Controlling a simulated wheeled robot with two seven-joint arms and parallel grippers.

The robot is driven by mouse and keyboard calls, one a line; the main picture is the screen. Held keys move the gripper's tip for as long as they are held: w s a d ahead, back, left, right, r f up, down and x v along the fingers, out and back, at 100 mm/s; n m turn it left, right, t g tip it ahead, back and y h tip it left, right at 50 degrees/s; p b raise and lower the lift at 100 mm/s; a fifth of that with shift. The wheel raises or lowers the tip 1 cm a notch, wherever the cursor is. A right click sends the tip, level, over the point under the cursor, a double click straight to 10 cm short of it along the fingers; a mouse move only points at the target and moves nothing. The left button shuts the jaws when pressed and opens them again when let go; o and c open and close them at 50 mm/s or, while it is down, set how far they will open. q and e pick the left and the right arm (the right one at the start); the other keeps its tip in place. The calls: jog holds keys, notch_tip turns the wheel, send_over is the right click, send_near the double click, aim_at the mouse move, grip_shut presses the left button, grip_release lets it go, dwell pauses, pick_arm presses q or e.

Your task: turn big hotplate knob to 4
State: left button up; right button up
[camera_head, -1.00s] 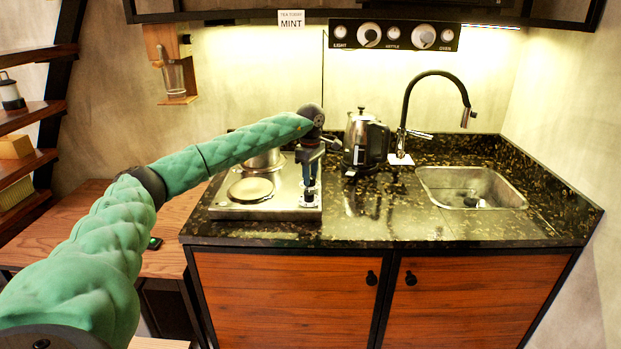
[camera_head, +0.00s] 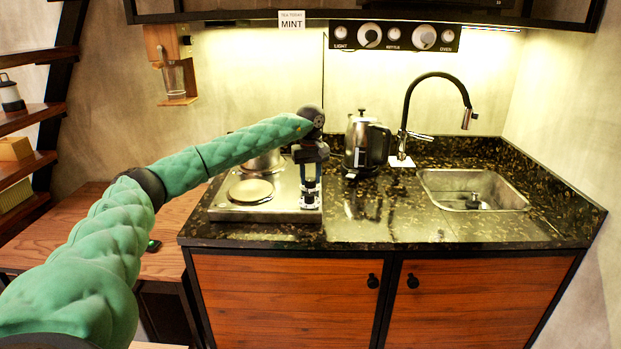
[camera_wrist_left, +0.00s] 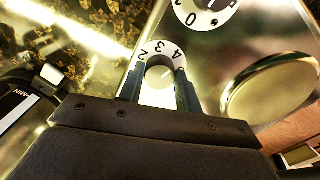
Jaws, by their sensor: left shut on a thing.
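The steel hotplate unit (camera_head: 240,214) stands on the left part of the dark speckled counter. My left gripper (camera_head: 310,197) points down at its right front end. In the left wrist view the blue fingers of this gripper (camera_wrist_left: 161,99) are shut on a hotplate knob (camera_wrist_left: 160,78), one finger on each side. The knob's white dial shows 2, 3 and 4 along its far edge; the rest is hidden by the gripper. A second dial (camera_wrist_left: 207,12) with 0 and 1 shows at the top. I cannot tell which knob serves the big plate. My right gripper is out of view.
A kettle (camera_head: 364,144) stands to the right, then a black tap (camera_head: 438,77) and a sink (camera_head: 473,182). The counter between hotplate and sink is clear in front.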

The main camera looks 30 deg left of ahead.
aim_at(310, 179)
pick_arm(q)
jog(key=shift+a+r, duration=0.1)
jog(key=shift+r, duration=0.1)
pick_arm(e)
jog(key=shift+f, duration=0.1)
pick_arm(q)
jog(key=shift+m, duration=0.3)
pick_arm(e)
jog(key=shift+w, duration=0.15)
pick_arm(q)
jog(key=o, duration=1)
jog(key=shift+f, duration=0.1)
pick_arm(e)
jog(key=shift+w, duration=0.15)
pick_arm(q)
jog(key=shift+r, duration=0.3)
notch_tip(310, 179, up, 6)
jog(key=shift+f+b, duration=0.1)
jog(key=shift+b, duration=0.5)
jog(key=shift+r, duration=0.65)
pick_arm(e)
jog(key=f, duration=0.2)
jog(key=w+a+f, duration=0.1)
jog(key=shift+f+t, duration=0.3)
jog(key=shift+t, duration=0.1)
